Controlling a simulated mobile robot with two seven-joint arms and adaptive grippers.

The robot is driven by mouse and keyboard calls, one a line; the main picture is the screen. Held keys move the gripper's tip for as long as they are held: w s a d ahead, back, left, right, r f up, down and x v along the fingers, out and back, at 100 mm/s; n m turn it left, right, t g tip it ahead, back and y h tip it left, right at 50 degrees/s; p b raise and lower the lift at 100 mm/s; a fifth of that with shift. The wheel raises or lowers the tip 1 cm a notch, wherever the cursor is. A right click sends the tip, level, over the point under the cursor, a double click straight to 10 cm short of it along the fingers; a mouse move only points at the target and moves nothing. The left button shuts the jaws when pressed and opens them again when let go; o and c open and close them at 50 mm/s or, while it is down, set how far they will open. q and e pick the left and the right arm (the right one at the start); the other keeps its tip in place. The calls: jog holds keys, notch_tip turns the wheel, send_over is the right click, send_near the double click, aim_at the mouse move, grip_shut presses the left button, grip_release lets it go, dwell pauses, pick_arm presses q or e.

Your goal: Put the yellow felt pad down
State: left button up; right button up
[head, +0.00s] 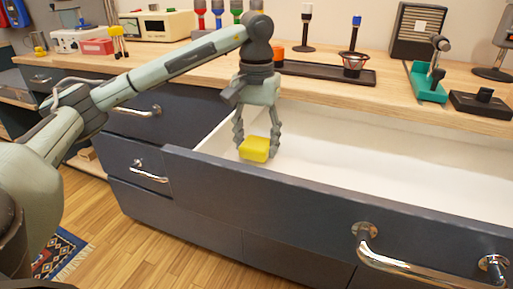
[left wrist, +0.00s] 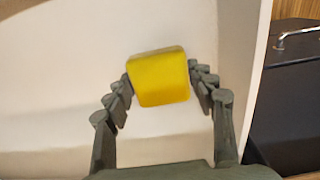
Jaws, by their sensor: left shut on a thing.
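The yellow felt pad (head: 254,150) is a small yellow block with rounded edges. My left gripper (head: 257,143) points down and is shut on it, with a finger on each side. The pad is inside the outline of the open drawer (head: 350,135), near its left end. I cannot tell whether it touches the drawer's floor. In the left wrist view the pad (left wrist: 159,77) sits between the fingertips of my left gripper (left wrist: 160,85), over the drawer's white inside (left wrist: 50,95). My right gripper is not in view.
The drawer's dark front (head: 300,205) with chrome handles stands pulled out, and its white inside is bare to the right. The wooden worktop (head: 325,88) behind holds a dark tray (head: 320,72), a teal tool (head: 427,82), a dark block (head: 482,102) and a speaker-like box (head: 417,30).

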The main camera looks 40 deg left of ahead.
aim_at(257, 142)
pick_arm(q)
jog(key=shift+f, duration=0.7)
jog(key=shift+f, duration=0.15)
jog(key=o, duration=1)
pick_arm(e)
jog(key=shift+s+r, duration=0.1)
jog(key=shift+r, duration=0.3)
pick_arm(q)
notch_tip(257, 142, up, 7)
jog(key=shift+f+p, duration=0.15)
jog(key=shift+p, duration=0.15)
notch_tip(257, 142, up, 6)
jog(key=shift+f+p, duration=0.2)
jog(key=shift+p, duration=0.7)
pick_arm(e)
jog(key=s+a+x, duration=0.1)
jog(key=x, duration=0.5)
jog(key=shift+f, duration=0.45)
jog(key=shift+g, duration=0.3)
